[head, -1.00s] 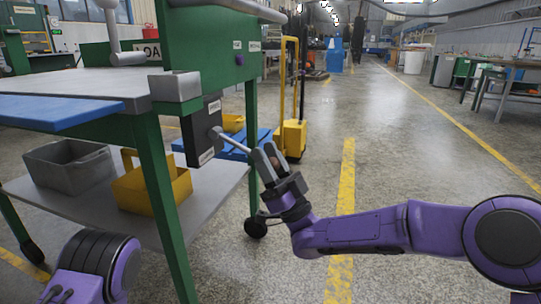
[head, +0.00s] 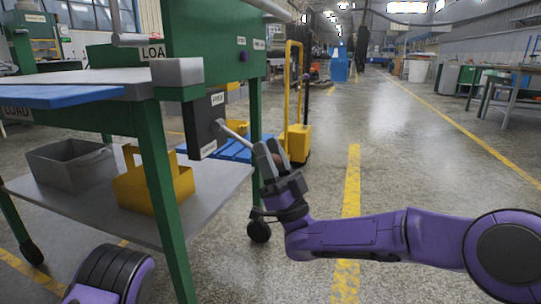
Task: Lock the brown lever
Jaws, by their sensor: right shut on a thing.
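The lever (head: 235,133) is a pale grey rod that slopes down and to the right from a dark box (head: 206,124) on the green workstation. A small brown part (head: 279,158) shows at its outer end, between the fingers of my right gripper (head: 269,156). My right gripper is shut on this end, and its fingers hide most of it. My right arm reaches in from the right. My left arm shows only as a purple and black link at the bottom left, and its gripper is out of view.
The workstation's green legs (head: 160,190) and lower shelf (head: 120,222) stand left of the gripper. A grey bin (head: 60,171) and a yellow bin (head: 153,187) sit on the shelf. A yellow trolley (head: 296,140) stands just behind the gripper. The floor to the right is open.

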